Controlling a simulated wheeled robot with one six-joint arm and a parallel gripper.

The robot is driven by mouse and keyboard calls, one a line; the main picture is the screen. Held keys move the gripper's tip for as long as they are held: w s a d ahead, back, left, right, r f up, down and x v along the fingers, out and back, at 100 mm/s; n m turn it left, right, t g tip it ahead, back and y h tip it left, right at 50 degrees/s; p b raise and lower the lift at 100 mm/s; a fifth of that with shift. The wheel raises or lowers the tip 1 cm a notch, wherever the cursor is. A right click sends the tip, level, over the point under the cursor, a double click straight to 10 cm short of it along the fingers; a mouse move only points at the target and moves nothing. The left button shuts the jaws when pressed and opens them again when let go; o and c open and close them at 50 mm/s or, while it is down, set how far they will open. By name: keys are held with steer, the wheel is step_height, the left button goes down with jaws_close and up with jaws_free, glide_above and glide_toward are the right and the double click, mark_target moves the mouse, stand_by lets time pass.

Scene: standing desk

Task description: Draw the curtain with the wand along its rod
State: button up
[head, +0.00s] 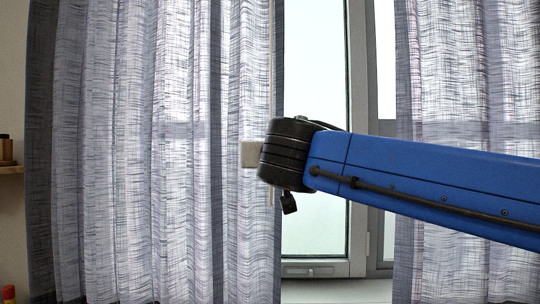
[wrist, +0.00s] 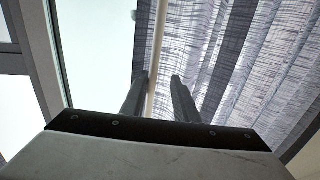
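The left curtain panel (head: 140,150) is a sheer blue-grey cloth hanging in folds; it also shows in the wrist view (wrist: 235,50). A thin cream wand (head: 271,60) hangs upright along its right edge. In the wrist view the wand (wrist: 160,35) runs down between the two dark fingers of my gripper (wrist: 160,77), closer to the left finger. The fingers are apart, with a gap beside the wand, so my gripper is open. The rod is out of view.
A second curtain panel (head: 465,140) hangs at the right. Bare window glass (head: 313,235) and a pale frame (head: 358,90) show between the panels, above a sill (head: 335,291). A small wooden shelf (head: 10,170) with a dark object stands at the far left.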

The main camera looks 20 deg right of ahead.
steer(key=s+a, duration=0.3)
steer(key=s, duration=1.6)
steer(key=shift+s, duration=0.3)
stand_by(1.5)
stand_by(0.4)
